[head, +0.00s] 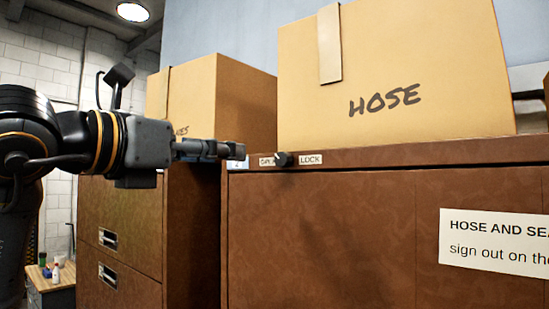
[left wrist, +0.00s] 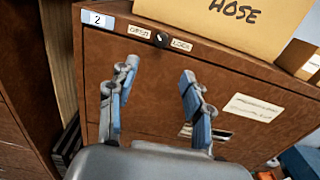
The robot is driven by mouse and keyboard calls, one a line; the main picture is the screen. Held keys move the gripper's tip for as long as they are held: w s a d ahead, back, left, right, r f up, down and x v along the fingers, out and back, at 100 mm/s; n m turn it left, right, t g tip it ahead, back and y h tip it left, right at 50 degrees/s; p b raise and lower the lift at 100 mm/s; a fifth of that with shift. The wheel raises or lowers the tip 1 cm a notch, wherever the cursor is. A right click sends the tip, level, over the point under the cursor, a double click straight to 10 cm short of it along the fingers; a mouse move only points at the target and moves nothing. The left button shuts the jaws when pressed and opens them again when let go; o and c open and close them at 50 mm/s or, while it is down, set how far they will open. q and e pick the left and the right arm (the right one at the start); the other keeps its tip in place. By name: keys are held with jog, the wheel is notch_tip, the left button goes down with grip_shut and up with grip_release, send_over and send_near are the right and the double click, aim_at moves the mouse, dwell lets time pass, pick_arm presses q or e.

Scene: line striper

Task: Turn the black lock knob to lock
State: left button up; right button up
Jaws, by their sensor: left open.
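The black lock knob (head: 283,159) sits on the top rail of the brown cabinet (head: 330,230), between a label on its left, partly hidden, and a "LOCK" label (head: 311,159). In the left wrist view the knob (left wrist: 162,39) lies between "OPEN" (left wrist: 139,32) and "LOCK" (left wrist: 181,45) labels, with a light mark on its face. My left gripper (head: 238,151) points right, left of the knob and apart from it. In the left wrist view its two blue-padded fingers (left wrist: 155,85) are spread with nothing between them, and the knob shows beyond them. My right gripper is not in view.
A cardboard box marked "HOSE" (head: 400,75) stands on the cabinet above the knob. Another box (head: 215,95) stands on the drawer cabinet (head: 120,225) at left. A paper sign (head: 495,241) is on the cabinet front. The front around the knob is clear.

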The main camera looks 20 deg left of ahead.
aim_at(280, 160)
pick_arm(q)
jog(key=p+x, duration=0.6)
jog(key=x, duration=0.6)
jog(key=shift+w+d, duration=0.2)
jog(key=shift+w, duration=0.05)
jog(key=shift+w+d+f, duration=0.15)
jog(key=shift+w+d, duration=0.05)
jog(key=shift+w, duration=0.45)
jog(key=shift+s, duration=0.1)
grip_shut()
